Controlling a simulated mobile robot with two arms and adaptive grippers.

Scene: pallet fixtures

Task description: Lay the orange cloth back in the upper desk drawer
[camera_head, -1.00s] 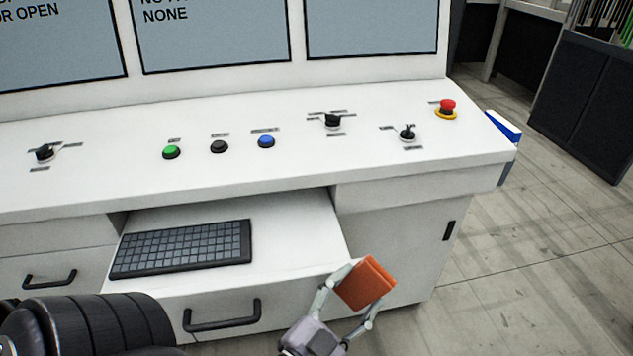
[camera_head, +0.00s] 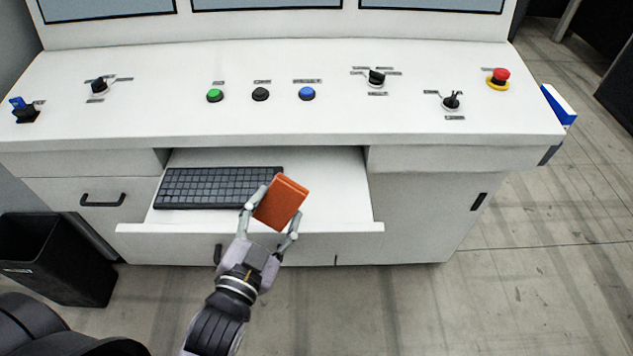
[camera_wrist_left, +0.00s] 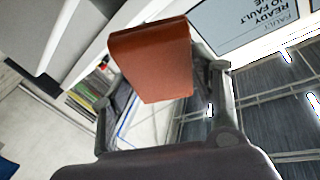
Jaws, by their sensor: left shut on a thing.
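The orange cloth (camera_head: 281,202) is a folded block held between the fingers of my left gripper (camera_head: 270,214), which is shut on it. In the head view it appears over the open upper drawer (camera_head: 345,214), to the right of the keyboard; its exact height above the drawer floor cannot be told. In the left wrist view the cloth (camera_wrist_left: 152,62) sits between the two fingers, tilted. The drawer is pulled out below the white desk top. My right gripper is not in view.
A dark keyboard (camera_head: 215,188) fills the drawer's left part; the drawer's right part is bare. The desk top (camera_head: 180,118) above carries buttons and knobs, including a red emergency button (camera_head: 499,77). A black bin (camera_head: 58,258) stands on the floor at left.

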